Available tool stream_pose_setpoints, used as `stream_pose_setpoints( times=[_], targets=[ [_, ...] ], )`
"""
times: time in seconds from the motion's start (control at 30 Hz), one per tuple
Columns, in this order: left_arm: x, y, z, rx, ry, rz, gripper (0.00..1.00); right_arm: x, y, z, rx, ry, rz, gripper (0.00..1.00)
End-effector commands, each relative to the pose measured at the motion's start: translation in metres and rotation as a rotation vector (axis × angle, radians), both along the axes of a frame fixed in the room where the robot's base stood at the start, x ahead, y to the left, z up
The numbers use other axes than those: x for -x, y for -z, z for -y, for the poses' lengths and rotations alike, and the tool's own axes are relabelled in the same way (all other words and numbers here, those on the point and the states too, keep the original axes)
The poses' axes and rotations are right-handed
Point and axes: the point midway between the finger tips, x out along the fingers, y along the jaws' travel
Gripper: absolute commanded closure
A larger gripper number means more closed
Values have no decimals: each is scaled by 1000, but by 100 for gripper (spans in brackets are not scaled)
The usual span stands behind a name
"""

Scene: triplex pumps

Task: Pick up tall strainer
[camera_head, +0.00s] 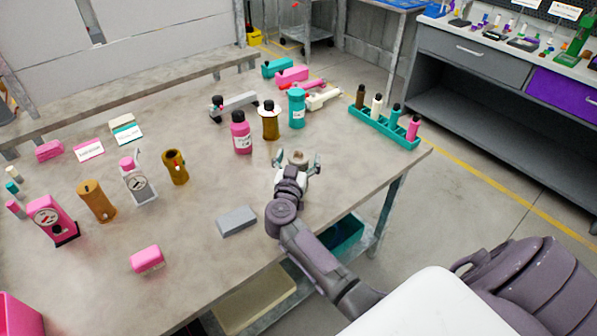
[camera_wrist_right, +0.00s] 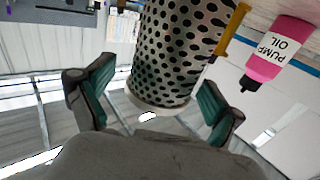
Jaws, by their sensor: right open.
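The tall strainer (camera_wrist_right: 172,50) is a metal cylinder full of round holes with a plain pale rim. It fills the upper middle of the right wrist view. My right gripper (camera_wrist_right: 155,105) is open, with one green-padded finger on each side of the strainer. Gaps show between both pads and the strainer's end. In the head view my right gripper (camera_head: 297,163) is over the table near its right front edge. A small tan round top (camera_head: 297,157) shows between its fingers; the rest is hidden there. My left gripper is not in view.
A pink pump oil bottle (camera_head: 241,133) stands left of the gripper; a pink pump oil bottle (camera_wrist_right: 277,52) shows in the wrist view. A green rack (camera_head: 384,128) is right; a grey block (camera_head: 237,221) lies front left.

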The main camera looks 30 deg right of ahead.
Motion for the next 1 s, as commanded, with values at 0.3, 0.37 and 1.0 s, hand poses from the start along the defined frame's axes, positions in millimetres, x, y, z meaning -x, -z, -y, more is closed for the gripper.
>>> stream_pose_setpoints(
  times=[0.3, 0.37, 1.0],
  targets=[
    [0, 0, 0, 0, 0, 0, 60, 0, 0, 0, 0, -1, 0, 25],
    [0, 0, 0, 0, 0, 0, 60, 0, 0, 0, 0, -1, 0, 35],
    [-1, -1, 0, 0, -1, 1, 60, 0, -2, 0, 0, -1, 1, 94]
  ],
)
